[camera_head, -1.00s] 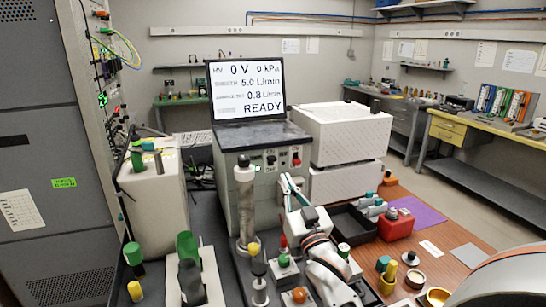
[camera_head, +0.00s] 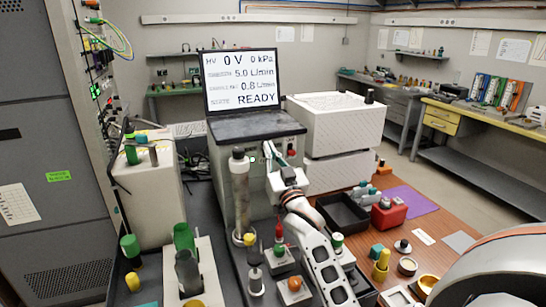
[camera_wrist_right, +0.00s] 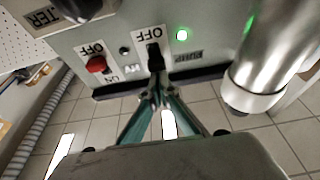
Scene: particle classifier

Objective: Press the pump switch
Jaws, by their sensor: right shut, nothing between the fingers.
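The grey instrument box (camera_head: 226,165) stands mid-table with its switch panel facing me. In the right wrist view, a black toggle switch (camera_wrist_right: 154,57), the pump switch, sits under an OFF label, beside a lit green light (camera_wrist_right: 182,35) and a PUMP label (camera_wrist_right: 188,57). My right gripper (camera_wrist_right: 160,97) is shut and empty, its tips just below the black switch; I cannot tell whether they touch it. In the head view, my right gripper (camera_head: 273,174) is in front of the panel and partly hides the switches. My left gripper is out of view.
A red switch (camera_wrist_right: 96,64) sits beside the black one. A metal cylinder (camera_wrist_right: 262,70) stands close by on the other side. The screen (camera_head: 241,80) reads READY. Bottles, a black tray (camera_head: 342,212) and a red box (camera_head: 388,214) crowd the table.

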